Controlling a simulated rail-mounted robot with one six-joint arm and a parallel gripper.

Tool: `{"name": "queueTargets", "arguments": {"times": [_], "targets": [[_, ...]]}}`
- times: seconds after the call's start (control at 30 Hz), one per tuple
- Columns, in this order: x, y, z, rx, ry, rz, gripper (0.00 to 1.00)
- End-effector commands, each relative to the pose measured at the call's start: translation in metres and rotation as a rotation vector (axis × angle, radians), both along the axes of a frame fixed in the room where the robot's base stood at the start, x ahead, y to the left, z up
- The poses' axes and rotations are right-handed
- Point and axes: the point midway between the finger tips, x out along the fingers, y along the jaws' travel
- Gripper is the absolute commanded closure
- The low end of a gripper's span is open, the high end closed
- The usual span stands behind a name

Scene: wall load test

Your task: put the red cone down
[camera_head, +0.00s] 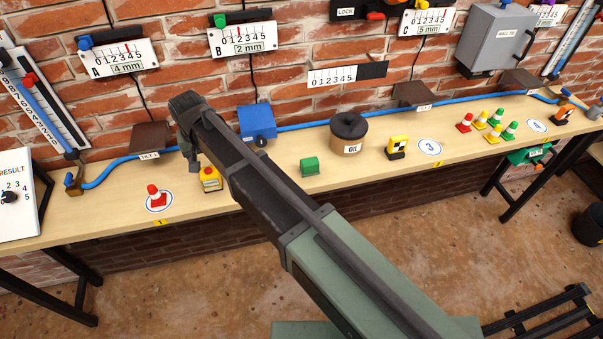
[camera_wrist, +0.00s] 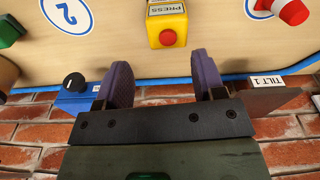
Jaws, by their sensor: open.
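A red cone (camera_head: 154,195) with a white band stands on a white, blue-ringed round spot (camera_head: 159,206) at the left of the table. In the wrist view the cone (camera_wrist: 293,11) is cut off by the top right edge, on its ringed spot (camera_wrist: 255,9). My gripper (camera_wrist: 160,66) is open and empty, its two purple-grey fingers apart. It points toward the yellow box with a red button marked PRESS (camera_wrist: 167,22), and the cone is off to the right of it. In the head view my arm partly hides the gripper.
The yellow button box (camera_head: 210,179) is right of the cone. The blue box (camera_head: 257,122), green block (camera_head: 309,166), oil pot (camera_head: 347,138) and several other cones (camera_head: 480,120) stand farther right. A brown tilted plate marked TILT 1 (camera_head: 151,136) and a blue hose (camera_head: 120,164) run behind.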

Motion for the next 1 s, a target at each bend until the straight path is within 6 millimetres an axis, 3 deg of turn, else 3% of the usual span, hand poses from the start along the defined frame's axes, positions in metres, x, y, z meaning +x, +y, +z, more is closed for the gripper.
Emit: {"name": "queueTargets", "arguments": {"times": [0.03,0.13,0.2,0.3,0.33,0.4,0.5,1.0], "targets": [[-0.002,-0.075,0.000,-0.006,0.009,-0.053,0.37],[-0.014,-0.207,0.000,-0.014,0.034,-0.145,0.37],[-0.038,-0.289,0.000,-0.014,0.051,-0.207,0.37],[-0.081,-0.373,0.000,-0.012,0.073,-0.281,0.37],[-0.092,-0.391,0.000,-0.011,0.078,-0.300,0.37],[-0.111,-0.418,0.000,-0.008,0.086,-0.326,0.37],[-0.121,-0.432,0.000,-0.006,0.092,-0.342,0.37],[-0.118,-0.432,0.000,-0.006,0.092,-0.341,0.37]]}}
